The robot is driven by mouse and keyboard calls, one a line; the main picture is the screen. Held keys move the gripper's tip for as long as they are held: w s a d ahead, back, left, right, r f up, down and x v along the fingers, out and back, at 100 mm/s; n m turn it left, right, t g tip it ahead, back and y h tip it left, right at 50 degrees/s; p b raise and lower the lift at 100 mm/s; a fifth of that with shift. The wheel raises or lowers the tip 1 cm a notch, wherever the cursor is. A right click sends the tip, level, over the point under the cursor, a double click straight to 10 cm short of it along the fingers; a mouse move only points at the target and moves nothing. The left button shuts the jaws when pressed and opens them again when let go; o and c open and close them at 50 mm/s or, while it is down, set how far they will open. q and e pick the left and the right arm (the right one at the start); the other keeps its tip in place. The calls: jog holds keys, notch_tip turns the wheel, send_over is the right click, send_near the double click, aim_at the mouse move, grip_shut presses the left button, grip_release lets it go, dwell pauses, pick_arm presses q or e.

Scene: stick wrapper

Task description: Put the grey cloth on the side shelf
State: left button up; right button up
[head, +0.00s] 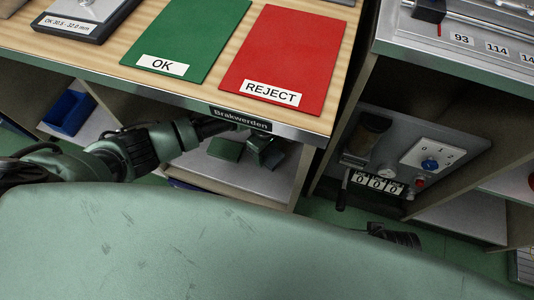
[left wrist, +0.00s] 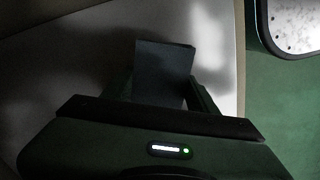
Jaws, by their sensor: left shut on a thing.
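My left arm reaches in under the front edge of the worktable. My left gripper (head: 262,150) is below the "Brakwerden" plate, over the grey lower shelf (head: 225,175). The light is dim, so the cloth's folds and lower part do not show. In the head view I cannot clearly separate the cloth from the gripper.
A blue bin (head: 69,112) sits on a shelf at left. A cabinet with a control panel (head: 410,150) stands at right, across a narrow gap.

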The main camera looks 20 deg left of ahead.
pick_arm(q)
jog(key=shift+f, duration=0.25)
pick_arm(e)
jog(key=shift+r, duration=0.4)
pick_arm(q)
jog(key=shift+f, duration=0.1)
jog(key=shift+f, duration=0.5)
pick_arm(e)
jog(key=shift+f, duration=0.35)
pick_arm(q)
jog(key=o, duration=1.5)
